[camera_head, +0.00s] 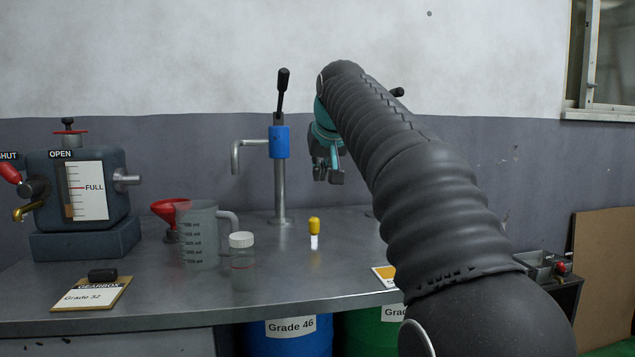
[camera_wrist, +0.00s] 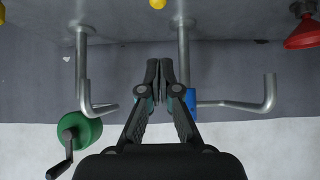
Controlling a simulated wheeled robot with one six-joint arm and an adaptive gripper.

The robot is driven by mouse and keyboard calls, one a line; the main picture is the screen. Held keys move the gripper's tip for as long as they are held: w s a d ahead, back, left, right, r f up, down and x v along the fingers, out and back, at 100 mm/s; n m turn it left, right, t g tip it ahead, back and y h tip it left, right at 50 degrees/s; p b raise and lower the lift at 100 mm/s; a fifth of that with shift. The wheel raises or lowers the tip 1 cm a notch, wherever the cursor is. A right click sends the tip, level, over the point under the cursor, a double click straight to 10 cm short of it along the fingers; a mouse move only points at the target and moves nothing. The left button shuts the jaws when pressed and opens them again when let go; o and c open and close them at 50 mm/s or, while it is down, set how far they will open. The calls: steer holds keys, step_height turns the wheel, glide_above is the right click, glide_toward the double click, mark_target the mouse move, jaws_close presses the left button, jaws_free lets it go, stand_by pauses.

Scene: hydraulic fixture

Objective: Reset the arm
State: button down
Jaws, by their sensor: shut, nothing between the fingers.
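My arm reaches up from the lower right in the head view. My gripper (camera_head: 328,172) hangs in the air above the bench, to the right of the blue hand pump (camera_head: 279,142). In the wrist view my gripper (camera_wrist: 160,68) has its fingertips together, with nothing between them. The wrist view looks upside down, with the blue pump (camera_wrist: 190,101) to the right of the fingers and a green pump (camera_wrist: 82,132) to the left. My arm hides most of the green pump in the head view.
The metal bench (camera_head: 190,298) carries a gauge tank (camera_head: 80,190), red funnel (camera_head: 168,209), measuring jug (camera_head: 198,240), capped bottle (camera_head: 243,262), small yellow-topped item (camera_head: 314,228) and label board (camera_head: 92,294). Blue (camera_head: 288,338) and green (camera_head: 370,332) drums stand below. A wall is behind.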

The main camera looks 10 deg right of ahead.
steer(key=shift+g, duration=0.8)
steer(key=s+f, duration=0.3)
steer(key=s, duration=0.2)
steer(key=s+f, duration=0.4)
steer(key=s, duration=0.2)
steer(key=s+f, duration=0.4)
steer(key=s, duration=0.2)
steer(key=shift+s, duration=0.1)
steer(key=s+f+g, duration=0.2)
steer(key=s+f, duration=1.7)
steer(key=f, duration=0.3)
steer(key=shift+s+f, duration=0.2)
steer(key=shift+s, duration=0.2)
